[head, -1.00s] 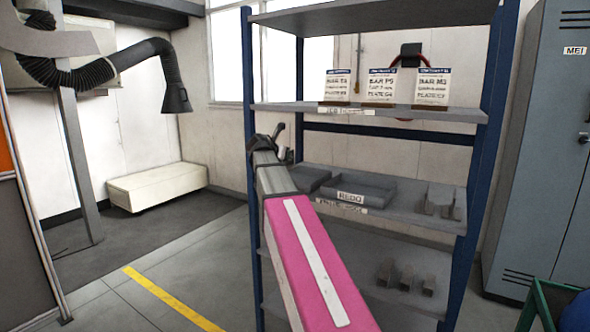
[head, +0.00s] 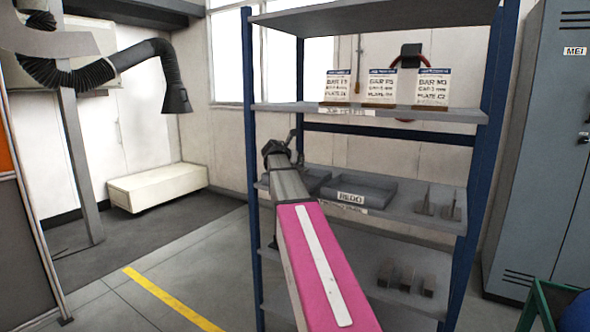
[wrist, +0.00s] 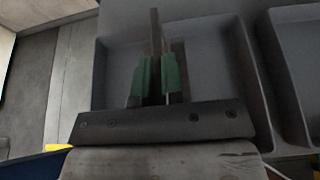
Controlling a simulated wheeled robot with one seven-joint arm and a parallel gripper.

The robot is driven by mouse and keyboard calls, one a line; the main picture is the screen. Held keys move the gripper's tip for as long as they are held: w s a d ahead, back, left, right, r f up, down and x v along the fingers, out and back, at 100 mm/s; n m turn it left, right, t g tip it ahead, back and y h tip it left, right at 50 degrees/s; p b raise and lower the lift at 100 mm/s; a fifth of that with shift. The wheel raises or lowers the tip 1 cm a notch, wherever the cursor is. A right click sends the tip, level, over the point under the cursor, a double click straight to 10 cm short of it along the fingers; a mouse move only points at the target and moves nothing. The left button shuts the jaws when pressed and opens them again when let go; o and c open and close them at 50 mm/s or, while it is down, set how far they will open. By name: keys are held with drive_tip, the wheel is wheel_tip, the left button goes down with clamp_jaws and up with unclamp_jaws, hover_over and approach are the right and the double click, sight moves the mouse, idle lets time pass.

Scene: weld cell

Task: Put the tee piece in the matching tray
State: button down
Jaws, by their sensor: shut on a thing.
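My gripper (wrist: 156,80), with green fingertips in the wrist view, is shut on a thin grey metal piece (wrist: 155,30), probably the tee piece. Its full shape is hidden by the fingers. The piece is over a shallow grey tray (wrist: 104,75); I cannot tell whether it touches the tray floor. In the head view this left tray (head: 316,178) sits on the middle shelf, partly behind my arm, and its label is not visible. A second grey tray (head: 372,190) beside it, labelled REDO, looks empty; its edge shows in the wrist view (wrist: 283,85).
The blue-posted shelf rack (head: 470,160) has an upper shelf (head: 300,107) above the trays, with printed cards (head: 380,87). Metal pieces (head: 440,205) stand right of the REDO tray. More pieces (head: 407,280) lie on the lower shelf. A grey locker (head: 550,150) stands at right.

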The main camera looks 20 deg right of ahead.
sight(300, 169)
drive_tip(key=shift+f, duration=1.8)
drive_tip(key=shift+f, duration=0.1)
drive_tip(key=c, duration=1.2)
unclamp_jaws()
drive_tip(key=shift+c, duration=0.2)
